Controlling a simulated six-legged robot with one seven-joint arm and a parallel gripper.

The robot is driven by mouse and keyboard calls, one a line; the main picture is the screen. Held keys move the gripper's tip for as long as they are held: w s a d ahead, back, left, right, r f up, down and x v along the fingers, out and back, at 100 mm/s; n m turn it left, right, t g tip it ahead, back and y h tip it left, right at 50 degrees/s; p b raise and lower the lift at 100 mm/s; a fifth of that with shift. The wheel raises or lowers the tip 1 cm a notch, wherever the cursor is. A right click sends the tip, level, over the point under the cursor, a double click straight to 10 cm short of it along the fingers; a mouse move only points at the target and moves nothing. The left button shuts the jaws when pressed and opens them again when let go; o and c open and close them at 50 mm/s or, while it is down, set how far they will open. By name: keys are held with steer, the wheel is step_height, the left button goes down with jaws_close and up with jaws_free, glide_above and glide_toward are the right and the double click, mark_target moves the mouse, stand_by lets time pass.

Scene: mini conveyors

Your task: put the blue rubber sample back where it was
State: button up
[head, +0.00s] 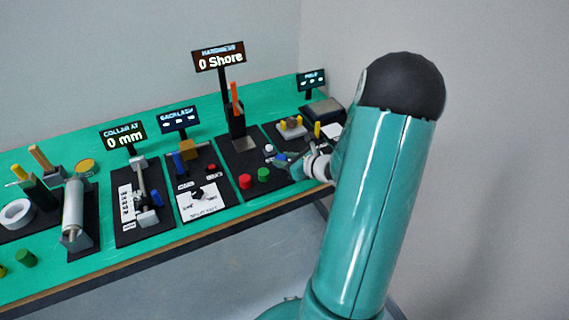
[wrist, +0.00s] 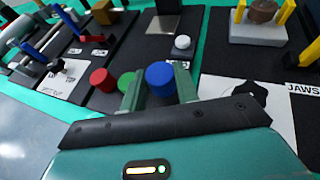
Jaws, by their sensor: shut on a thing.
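The blue rubber sample (wrist: 160,77) is a short blue cylinder. In the wrist view it is between the two green fingers of my gripper (wrist: 159,84), which is shut on it. A red sample (wrist: 103,80) and a green sample (wrist: 127,80) stand to its left on the black hardness panel. In the head view the red sample (head: 245,181) and green sample (head: 263,174) sit at the panel's front, with my gripper (head: 284,160) just right of them. I cannot tell whether the blue sample touches the panel.
A white button (wrist: 182,44) is just behind the blue sample. The hardness display (head: 220,60) reads "0 Shore" above its tester. At right is a panel with a black knob (wrist: 243,93) and a grey block with yellow jaws (wrist: 257,30). Other instruments fill the green bench leftward.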

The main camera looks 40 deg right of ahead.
mark_target(285, 175)
step_height(285, 175, down, 3)
steer(key=shift+s+d+r, duration=0.1)
steer(key=shift+r, duration=0.1)
steer(key=shift+f, duration=0.2)
steer(key=shift+f, duration=0.15)
steer(key=o, duration=1)
